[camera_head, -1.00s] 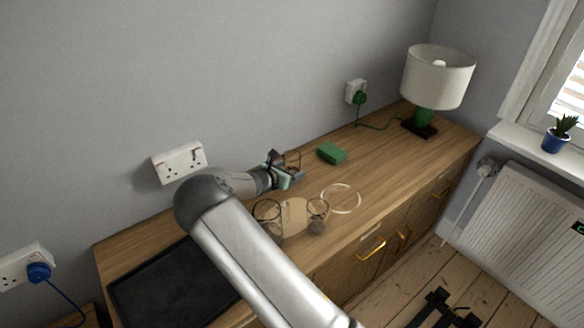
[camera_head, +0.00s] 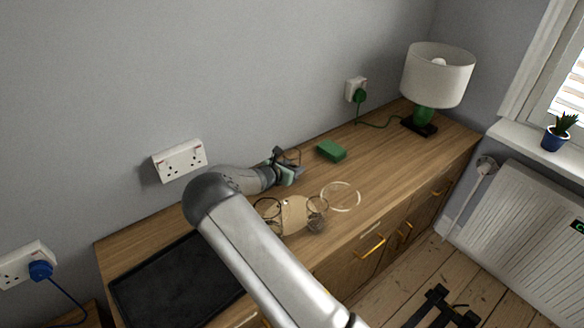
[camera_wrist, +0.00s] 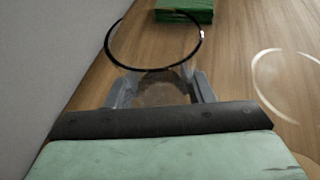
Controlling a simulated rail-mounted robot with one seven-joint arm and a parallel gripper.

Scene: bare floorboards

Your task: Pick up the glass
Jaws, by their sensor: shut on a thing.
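A clear glass with a dark rim (camera_wrist: 196,50) stands between my gripper's fingers in the wrist view. My gripper (camera_wrist: 162,90) is shut on this glass, with one finger on each side of it. In the head view my gripper (camera_head: 291,167) is over the back of the wooden sideboard, close to the wall, and largely hides the glass. Whether the glass's base touches the wood cannot be told. Two other clear glasses, a left one (camera_head: 268,208) and a right one (camera_head: 316,211), stand nearer the front edge.
A light wooden board (camera_head: 293,213) lies between the two other glasses. A clear round dish (camera_head: 341,196) lies right of them, and a green block (camera_head: 331,151) lies beyond my gripper. A black tray (camera_head: 170,284) is at the left, a lamp (camera_head: 437,78) at the far right.

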